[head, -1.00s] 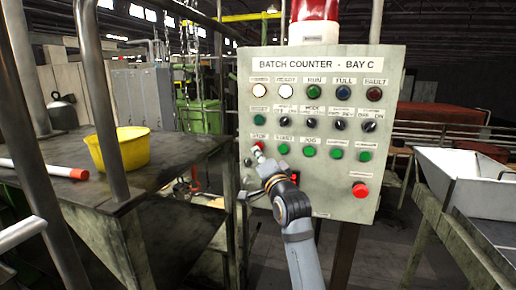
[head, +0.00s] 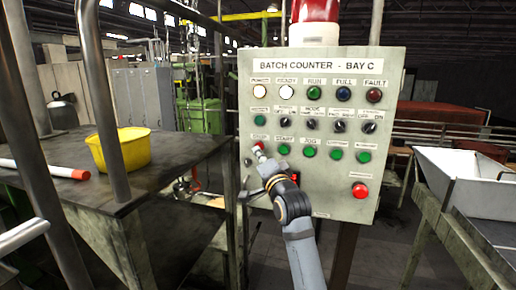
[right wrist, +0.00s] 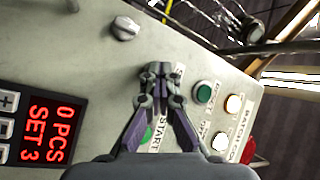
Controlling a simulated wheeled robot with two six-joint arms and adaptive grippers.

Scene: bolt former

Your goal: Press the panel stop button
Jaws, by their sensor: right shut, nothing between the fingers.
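The grey panel (head: 384,75), headed BATCH COUNTER - BAY C, faces me in the head view. Its red stop button (head: 260,144) is at the left end of the lower button row, partly covered by my gripper's tip. My right gripper (head: 258,152) is shut and empty, its fingertips at the button. I cannot tell whether they touch it. In the right wrist view the closed fingertips (right wrist: 160,70) are against or just off the panel face, and the stop button is hidden behind them. My left gripper is not in view.
Green start button (head: 284,149) sits just right of the stop button. A larger red button (head: 360,190) is at lower right. A counter display (right wrist: 50,130) reads 0 PCS, SET 3. A table with a yellow bucket (head: 128,150) stands left; a white tray (head: 470,185) stands right.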

